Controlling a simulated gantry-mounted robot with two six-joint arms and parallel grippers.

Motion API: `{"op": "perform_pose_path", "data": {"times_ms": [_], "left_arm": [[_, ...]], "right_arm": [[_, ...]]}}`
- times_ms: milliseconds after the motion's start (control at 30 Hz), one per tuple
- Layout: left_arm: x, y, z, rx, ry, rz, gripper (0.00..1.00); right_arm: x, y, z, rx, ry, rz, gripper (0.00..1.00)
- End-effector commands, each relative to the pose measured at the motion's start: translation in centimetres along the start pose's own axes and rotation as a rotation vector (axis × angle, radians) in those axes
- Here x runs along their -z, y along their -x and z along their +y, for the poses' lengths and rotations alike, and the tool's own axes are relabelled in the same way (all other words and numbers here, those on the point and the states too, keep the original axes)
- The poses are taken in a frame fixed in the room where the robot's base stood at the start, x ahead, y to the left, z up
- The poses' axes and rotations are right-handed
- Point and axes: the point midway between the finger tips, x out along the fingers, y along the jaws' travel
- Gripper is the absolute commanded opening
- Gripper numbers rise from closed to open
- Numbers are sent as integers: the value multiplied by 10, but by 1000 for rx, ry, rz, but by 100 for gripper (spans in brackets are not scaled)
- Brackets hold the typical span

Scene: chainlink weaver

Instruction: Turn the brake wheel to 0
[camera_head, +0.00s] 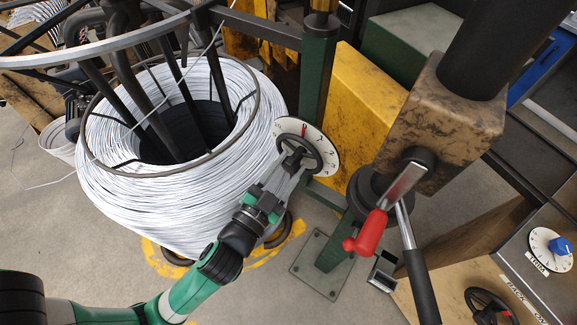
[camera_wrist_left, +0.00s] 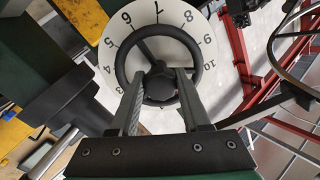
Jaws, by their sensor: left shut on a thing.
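The brake wheel (camera_head: 300,155) is a black handwheel in front of a round white dial (camera_head: 325,168), at the right side of the wire coil. In the left wrist view the brake wheel (camera_wrist_left: 118,72) fills the middle, and the dial (camera_wrist_left: 207,60) shows printed numbers around it, with 7 near the top. A red mark shows on the dial's upper part in the head view. My left gripper (camera_head: 287,172) is shut on the brake wheel. Its two fingers (camera_wrist_left: 159,80) lie on either side of the hub and hide the wheel's lower part. My right gripper is in neither view.
A large coil of white wire (camera_head: 120,205) stands left of the wheel. A green post (camera_head: 318,75) and yellow panel (camera_head: 360,100) are behind it. A red-handled lever (camera_head: 367,237) is to the right. A blue TRIM knob (camera_head: 561,246) and another handwheel (camera_head: 488,305) are far right.

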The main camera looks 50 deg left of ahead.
Motion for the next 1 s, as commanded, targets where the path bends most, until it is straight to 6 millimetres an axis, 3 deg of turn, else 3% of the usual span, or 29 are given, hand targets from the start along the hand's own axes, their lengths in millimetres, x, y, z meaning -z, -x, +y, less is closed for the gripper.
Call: {"op": "perform_pose_path", "data": {"times_ms": [300,333,467,800,1000], "left_arm": [[2,0,-1,3,3,4,0],[2,0,-1,3,3,4,52],[1,0,-1,2,2,2,76],[0,3,0,-1,1,0,76],[-1,33,1,-5,-1,2,76]], "right_arm": [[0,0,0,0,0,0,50],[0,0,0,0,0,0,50],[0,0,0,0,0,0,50],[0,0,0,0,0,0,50],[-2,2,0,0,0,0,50]]}}
